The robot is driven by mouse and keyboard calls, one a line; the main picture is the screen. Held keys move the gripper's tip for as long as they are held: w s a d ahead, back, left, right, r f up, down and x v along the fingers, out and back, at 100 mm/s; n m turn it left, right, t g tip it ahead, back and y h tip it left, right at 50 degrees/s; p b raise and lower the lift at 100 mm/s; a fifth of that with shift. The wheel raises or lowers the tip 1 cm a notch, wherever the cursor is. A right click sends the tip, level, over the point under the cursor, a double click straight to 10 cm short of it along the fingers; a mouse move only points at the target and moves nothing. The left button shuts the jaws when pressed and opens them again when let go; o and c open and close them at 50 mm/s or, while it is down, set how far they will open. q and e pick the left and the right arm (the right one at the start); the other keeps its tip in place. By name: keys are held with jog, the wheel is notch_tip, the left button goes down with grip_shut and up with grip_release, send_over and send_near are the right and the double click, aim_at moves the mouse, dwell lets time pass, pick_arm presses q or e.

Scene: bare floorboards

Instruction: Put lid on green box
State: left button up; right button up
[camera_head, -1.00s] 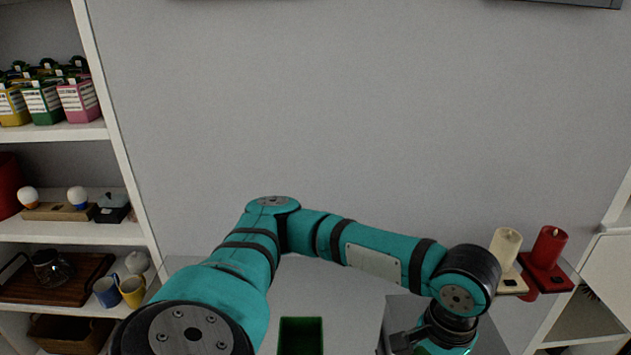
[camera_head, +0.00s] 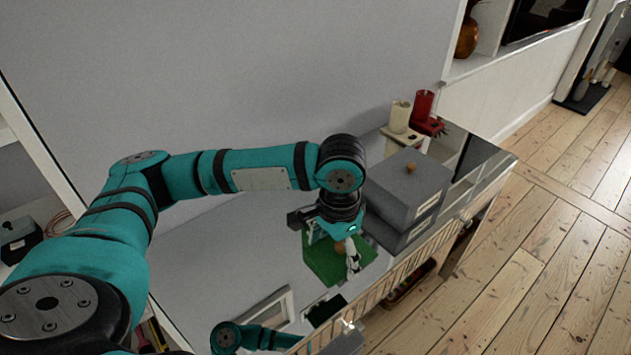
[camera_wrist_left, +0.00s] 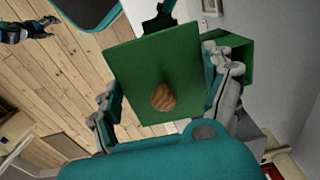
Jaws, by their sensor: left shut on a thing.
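The green lid (camera_wrist_left: 165,60) is a flat square with a round wooden knob in its middle. It fills the centre of the left wrist view. My left gripper (camera_wrist_left: 165,105) is shut on the lid, with a finger at either side. In the head view my left gripper (camera_head: 340,240) points down over a green patch, where I cannot separate lid from box. The green box (camera_wrist_left: 238,55) shows behind the lid to the right in the wrist view, partly hidden by a finger. A dark gripper, apparently my right one (camera_wrist_left: 28,30), shows small at the top left there.
A grey box (camera_head: 405,190) with a wooden knob stands close right of my left gripper. A white candle (camera_head: 400,117) and a red candle (camera_head: 424,108) stand behind it. The glossy tabletop (camera_head: 225,265) is clear to the left. Floorboards (camera_head: 560,220) lie open at the right.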

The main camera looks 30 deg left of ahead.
pick_arm(q)
jog(key=w+a+m+p, duration=0.7)
jog(key=w+m+p, duration=0.3)
jog(key=m, duration=0.7)
jog(key=shift+w+a+f+p, duration=0.25)
jog(key=shift+a+p, duration=0.15)
jog(key=shift+p, duration=0.1)
jog(key=shift+f+b, duration=0.75)
jog(key=shift+f, duration=2.15)
